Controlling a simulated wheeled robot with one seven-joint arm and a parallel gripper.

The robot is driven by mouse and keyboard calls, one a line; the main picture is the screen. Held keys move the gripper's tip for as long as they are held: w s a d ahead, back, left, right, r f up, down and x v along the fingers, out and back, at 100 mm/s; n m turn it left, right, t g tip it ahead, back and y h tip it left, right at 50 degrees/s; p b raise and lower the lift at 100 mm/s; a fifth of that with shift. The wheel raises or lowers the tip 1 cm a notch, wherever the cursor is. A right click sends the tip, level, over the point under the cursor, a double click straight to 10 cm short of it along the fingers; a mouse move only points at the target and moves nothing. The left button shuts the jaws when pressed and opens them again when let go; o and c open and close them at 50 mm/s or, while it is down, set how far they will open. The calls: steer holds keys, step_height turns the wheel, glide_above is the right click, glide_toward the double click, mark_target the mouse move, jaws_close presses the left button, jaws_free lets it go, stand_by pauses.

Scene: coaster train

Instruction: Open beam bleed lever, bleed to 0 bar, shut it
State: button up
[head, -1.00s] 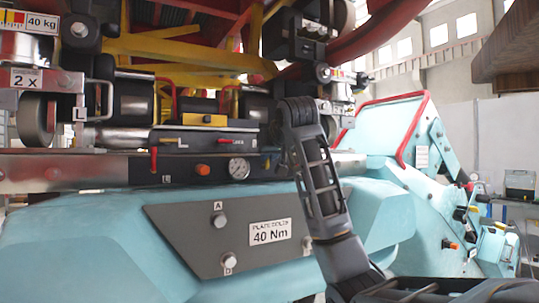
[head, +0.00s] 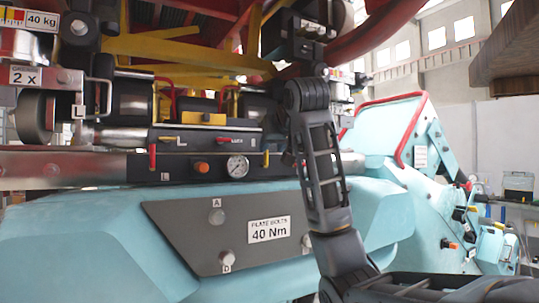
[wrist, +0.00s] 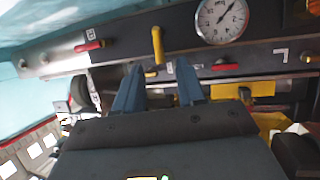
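A yellow lever (head: 266,158) stands upright on the dark beam panel, just right of the round gauge (head: 238,167). I cannot tell which lever is the beam bleed; its label is not readable. The wrist view looks upside down: the yellow lever (wrist: 158,45) is left of the gauge (wrist: 222,20). The gauge needle is off to one side; its value is too small to read. My gripper (wrist: 158,70) is open, its two blue fingers apart, with the yellow lever just beyond the gap. No contact shows. In the head view my arm hides the gripper.
Red levers (head: 152,155) (wrist: 88,46) and another red lever (wrist: 225,67) sit close by. An orange knob (head: 202,167) is left of the gauge. The turquoise body with a 40 Nm plate (head: 269,229) lies below; coaster wheels and yellow struts are above.

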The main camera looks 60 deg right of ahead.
steer(key=shift+v, duration=1.3)
